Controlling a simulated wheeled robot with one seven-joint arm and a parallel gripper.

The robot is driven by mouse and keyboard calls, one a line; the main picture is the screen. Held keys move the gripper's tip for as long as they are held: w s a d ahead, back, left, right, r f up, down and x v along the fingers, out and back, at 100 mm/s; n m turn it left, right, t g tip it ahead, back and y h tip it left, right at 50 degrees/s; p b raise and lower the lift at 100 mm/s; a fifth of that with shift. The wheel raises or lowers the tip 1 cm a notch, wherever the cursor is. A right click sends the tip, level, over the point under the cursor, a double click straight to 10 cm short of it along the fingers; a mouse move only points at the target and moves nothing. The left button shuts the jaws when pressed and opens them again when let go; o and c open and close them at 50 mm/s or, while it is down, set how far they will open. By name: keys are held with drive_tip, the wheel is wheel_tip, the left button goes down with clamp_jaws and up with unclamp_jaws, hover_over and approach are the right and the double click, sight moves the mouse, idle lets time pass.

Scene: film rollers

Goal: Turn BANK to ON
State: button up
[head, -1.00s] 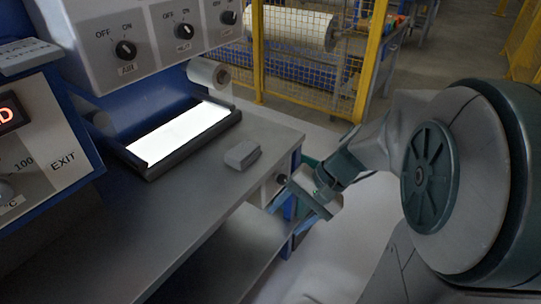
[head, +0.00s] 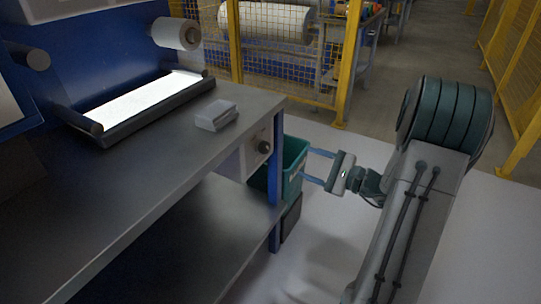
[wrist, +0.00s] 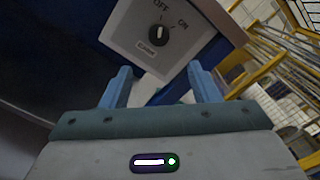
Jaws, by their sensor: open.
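A dark rotary knob (wrist: 158,34) sits on a pale panel in the wrist view, with OFF above it and ON to the upper right. Its white mark seems to point up towards OFF. The small label under it is too blurred to read. In the head view the knob (head: 264,147) is on the end of the workbench. My gripper (head: 308,166) is open and empty, to the right of the bench end, its blue fingers pointing left towards the panel. In the wrist view the fingers (wrist: 160,72) are apart, short of the knob and not touching it.
The metal workbench (head: 150,175) has a lit panel (head: 135,102) and a small grey block (head: 216,115) on top. A teal bin (head: 294,158) stands below the knob, close to my fingers. A yellow mesh fence (head: 290,55) is behind. The floor around my arm is clear.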

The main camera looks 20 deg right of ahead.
sight(269, 149)
drive_tip(key=b+x, duration=0.2)
drive_tip(key=x, duration=1.1)
drive_tip(key=shift+s, duration=0.1)
drive_tip(key=c, duration=1)
